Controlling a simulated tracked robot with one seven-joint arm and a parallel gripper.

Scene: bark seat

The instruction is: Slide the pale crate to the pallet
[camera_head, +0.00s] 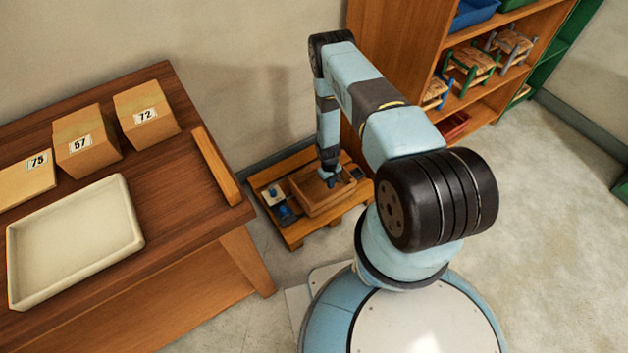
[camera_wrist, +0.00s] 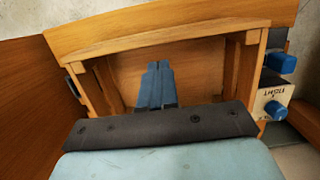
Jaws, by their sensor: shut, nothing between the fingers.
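The pale wooden crate (camera_head: 328,203) sits on the wooden pallet (camera_head: 297,235), low on the floor near the wall. In the wrist view the open-topped crate (camera_wrist: 150,32) surrounds the fingertips from above. My gripper (camera_head: 329,178) points down over the crate, with its fingers closed together and holding nothing. In the wrist view my gripper (camera_wrist: 156,82) shows against the crate's inside. I cannot tell whether the fingers touch a crate wall.
A blue-knobbed white box (camera_head: 272,192) and a dark blue item (camera_head: 287,214) lie on the pallet beside the crate. The table (camera_head: 190,215) at left holds a tray (camera_head: 137,240) and numbered boxes (camera_head: 85,145). A shelf (camera_head: 390,45) stands behind. Floor at right is clear.

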